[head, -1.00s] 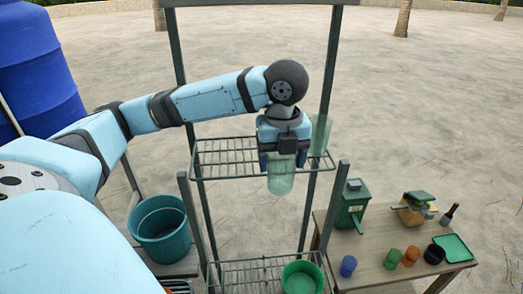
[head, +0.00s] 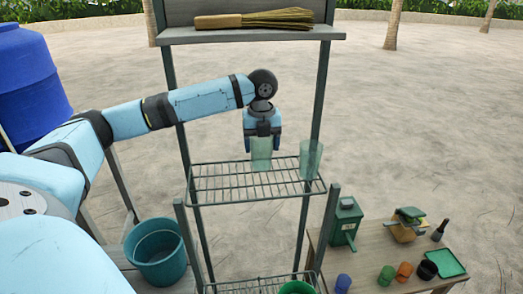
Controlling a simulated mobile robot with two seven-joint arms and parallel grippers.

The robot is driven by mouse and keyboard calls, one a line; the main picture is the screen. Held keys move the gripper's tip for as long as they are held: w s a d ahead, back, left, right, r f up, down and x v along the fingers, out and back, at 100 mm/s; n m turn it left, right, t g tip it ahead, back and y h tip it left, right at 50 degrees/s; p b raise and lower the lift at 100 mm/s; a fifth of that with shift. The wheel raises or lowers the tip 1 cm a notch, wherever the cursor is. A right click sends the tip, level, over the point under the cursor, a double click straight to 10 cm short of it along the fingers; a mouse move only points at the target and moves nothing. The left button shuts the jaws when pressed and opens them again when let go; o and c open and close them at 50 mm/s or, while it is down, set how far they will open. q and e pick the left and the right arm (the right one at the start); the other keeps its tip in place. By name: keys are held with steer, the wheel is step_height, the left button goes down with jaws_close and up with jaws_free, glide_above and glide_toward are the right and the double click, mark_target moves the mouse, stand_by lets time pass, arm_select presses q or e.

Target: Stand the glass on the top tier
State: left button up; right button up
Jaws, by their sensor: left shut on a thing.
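My left gripper (head: 262,137) points down and is shut on a pale green, see-through glass (head: 261,156). The glass is upright and appears over the back part of the upper wire tier (head: 225,184) of the rack. I cannot tell whether its base touches the wires. A second similar see-through glass (head: 311,158) stands at the right end of that tier, apart from the held one. My right gripper is out of view.
A wooden shelf (head: 190,37) above carries a straw brush (head: 253,19). The lower wire tier (head: 240,286) holds a green container (head: 297,287). A teal bucket (head: 157,258) stands left; a table (head: 360,262) with several cups is right. The upper tier's left part is clear.

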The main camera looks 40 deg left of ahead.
mark_target(261, 153)
arm_select(q)
step_height(261, 153, down, 2)
steer(key=shift+f+p, duration=0.1)
steer(key=shift+p, duration=0.3)
steer(key=shift+f, duration=0.45)
steer(key=shift+f, duration=0.1)
steer(key=o, duration=0.9)
steer(key=shift+o, duration=0.5)
